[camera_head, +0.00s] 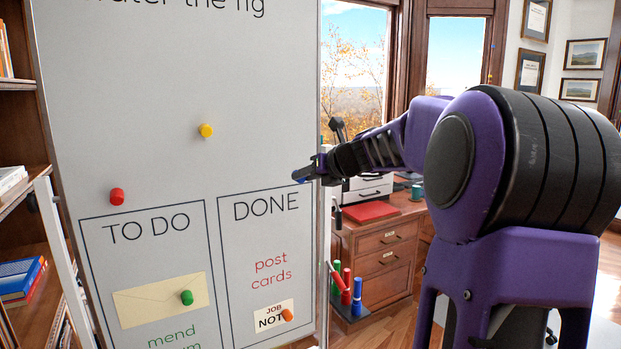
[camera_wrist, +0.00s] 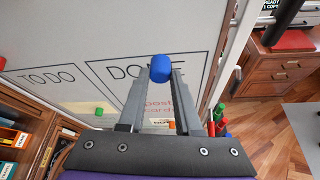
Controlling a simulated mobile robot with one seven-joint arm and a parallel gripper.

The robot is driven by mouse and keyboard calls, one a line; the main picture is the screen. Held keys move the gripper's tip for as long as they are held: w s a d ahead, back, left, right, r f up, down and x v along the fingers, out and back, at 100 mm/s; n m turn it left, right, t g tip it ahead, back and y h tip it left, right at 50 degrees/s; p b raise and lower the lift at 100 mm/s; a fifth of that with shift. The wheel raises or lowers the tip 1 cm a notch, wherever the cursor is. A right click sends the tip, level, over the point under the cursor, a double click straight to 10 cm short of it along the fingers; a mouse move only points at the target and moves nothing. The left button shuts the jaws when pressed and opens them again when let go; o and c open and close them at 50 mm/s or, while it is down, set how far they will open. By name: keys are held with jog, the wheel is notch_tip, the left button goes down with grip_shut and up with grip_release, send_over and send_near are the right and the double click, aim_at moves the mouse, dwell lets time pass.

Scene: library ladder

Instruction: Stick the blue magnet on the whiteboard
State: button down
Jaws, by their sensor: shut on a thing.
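The blue magnet (camera_wrist: 160,68) is held between the fingertips of my gripper (camera_wrist: 158,80) in the wrist view. In the head view my gripper (camera_head: 304,172) is at the whiteboard's right edge, level with a spot above the DONE box, with a bit of the blue magnet (camera_head: 298,178) at its tip. The whiteboard (camera_head: 150,80) stands upright on the left, with TO DO and DONE boxes. I cannot tell whether the magnet touches the board.
A yellow magnet (camera_head: 206,130) and a red magnet (camera_head: 117,196) sit on the upper board. A green magnet (camera_head: 187,297) holds an envelope; an orange magnet (camera_head: 287,314) holds a note. Red, green and blue markers (camera_head: 346,290) stand at the right edge. A wooden desk (camera_head: 385,245) is behind.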

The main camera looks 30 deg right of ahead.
jog(key=shift+w+a, duration=0.15)
jog(key=shift+w, duration=3.05)
jog(key=c, duration=0.5)
grip_release()
jog(key=shift+s, duration=0.1)
